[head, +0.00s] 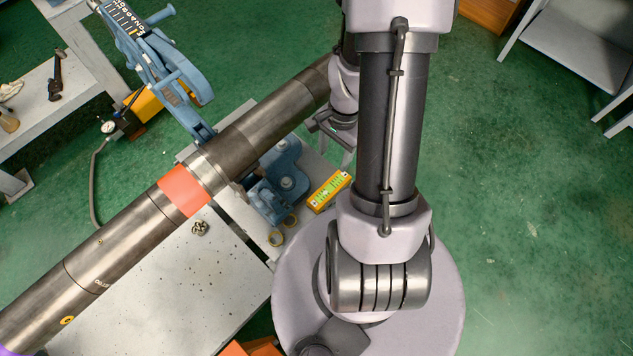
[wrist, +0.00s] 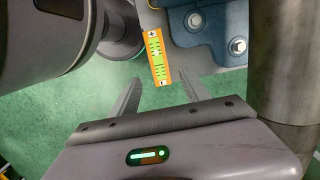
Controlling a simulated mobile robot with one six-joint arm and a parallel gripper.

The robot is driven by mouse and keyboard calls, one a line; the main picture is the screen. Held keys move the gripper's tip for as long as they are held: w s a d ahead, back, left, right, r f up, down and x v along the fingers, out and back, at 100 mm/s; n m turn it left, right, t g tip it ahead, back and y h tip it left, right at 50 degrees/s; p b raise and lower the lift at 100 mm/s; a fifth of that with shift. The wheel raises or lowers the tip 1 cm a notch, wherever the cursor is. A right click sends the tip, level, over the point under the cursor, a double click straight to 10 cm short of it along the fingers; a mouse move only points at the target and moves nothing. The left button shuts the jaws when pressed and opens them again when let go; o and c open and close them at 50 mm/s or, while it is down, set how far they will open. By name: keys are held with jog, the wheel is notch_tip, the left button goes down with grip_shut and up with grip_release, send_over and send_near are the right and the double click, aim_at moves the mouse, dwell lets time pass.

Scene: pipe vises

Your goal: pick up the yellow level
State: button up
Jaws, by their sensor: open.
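The yellow level (head: 329,191) is a small yellow-orange block with green vials. It lies on the pale bench top at its right edge, beside the blue vise (head: 277,185). In the wrist view the level (wrist: 157,57) lies beyond the fingertips, roughly in line with the gap between them. My gripper (wrist: 161,85) is open, with nothing between its two fingers. In the head view my gripper (head: 335,150) is beside the pipe, above and behind the level, partly hidden by my arm.
A long steel pipe (head: 240,145) with an orange band runs diagonally across the vise, close to my gripper. Rings of tape (head: 276,238) lie near the level. The bench top (head: 150,285) is mostly bare. Green floor (head: 510,180) is open to the right.

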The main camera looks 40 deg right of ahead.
jog(key=b, duration=0.6)
send_near(330, 188)
jog(key=f, duration=0.2)
jog(key=a+f, duration=0.1)
jog(key=f, duration=0.2)
notch_tip(330, 188, down, 5)
jog(key=b, duration=0.4)
jog(key=shift+s+a+f+b, duration=0.15)
jog(key=shift+f+b, duration=0.05)
jog(key=shift+b, duration=0.1)
jog(key=shift+r, duration=0.15)
grip_shut()
